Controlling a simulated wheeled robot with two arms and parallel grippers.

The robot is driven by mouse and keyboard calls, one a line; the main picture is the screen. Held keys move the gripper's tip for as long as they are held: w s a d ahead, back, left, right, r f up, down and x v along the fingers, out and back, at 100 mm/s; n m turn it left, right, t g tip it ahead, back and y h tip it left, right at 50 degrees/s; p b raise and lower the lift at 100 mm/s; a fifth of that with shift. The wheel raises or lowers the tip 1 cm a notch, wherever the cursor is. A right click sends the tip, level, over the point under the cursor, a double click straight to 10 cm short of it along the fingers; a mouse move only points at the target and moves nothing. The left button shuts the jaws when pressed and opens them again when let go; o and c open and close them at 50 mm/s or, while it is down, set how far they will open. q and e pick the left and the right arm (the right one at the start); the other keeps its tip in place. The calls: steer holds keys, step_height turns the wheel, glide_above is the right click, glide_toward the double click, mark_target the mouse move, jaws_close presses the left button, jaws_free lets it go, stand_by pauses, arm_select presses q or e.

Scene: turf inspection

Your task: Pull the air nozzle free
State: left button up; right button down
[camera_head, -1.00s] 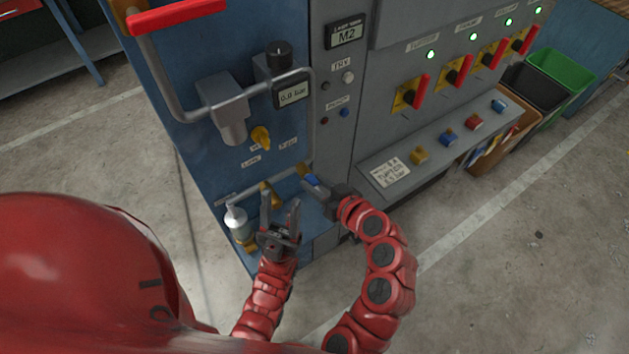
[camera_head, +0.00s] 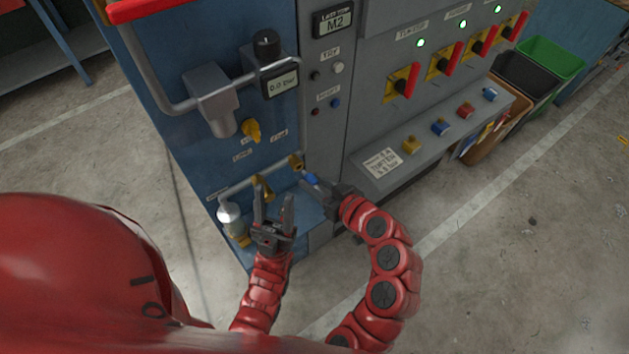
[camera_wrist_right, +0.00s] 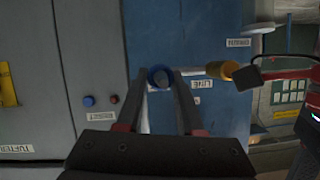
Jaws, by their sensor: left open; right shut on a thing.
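The air nozzle (camera_head: 310,179) shows as a small blue piece at the tips of my right gripper (camera_head: 318,184), which is shut on it. In the right wrist view the nozzle (camera_wrist_right: 160,77) is a blue ring between the fingertips. The brass outlet (camera_head: 297,163) at the end of the grey pipe is just beyond the nozzle, with a small gap seeming to lie between them. The right wrist view hides the outlet behind the nozzle. My left gripper (camera_head: 273,197) is open, its fingers pointing up beside a brass fitting (camera_head: 263,187) on the same pipe.
A white bottle (camera_head: 229,213) stands left of my left gripper. A yellow knob (camera_head: 251,130) and a gauge reading 0.0 bar (camera_head: 282,83) are above on the blue panel. A sloped shelf with coloured buttons (camera_head: 440,127) juts out at the right.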

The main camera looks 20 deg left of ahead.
steer(key=shift+s+d+f+b, duration=0.15)
steer(key=shift+s+d+b, duration=0.25)
steer(key=shift+s+d, duration=0.55)
steer(key=shift+d+r+p, duration=0.3)
steer(key=shift+d+p, duration=0.15)
steer(key=shift+p, duration=0.25)
steer(key=shift+s+d+f+p, duration=0.15)
steer(key=shift+s+d+p, duration=0.4)
steer(key=shift+s+d, duration=0.05)
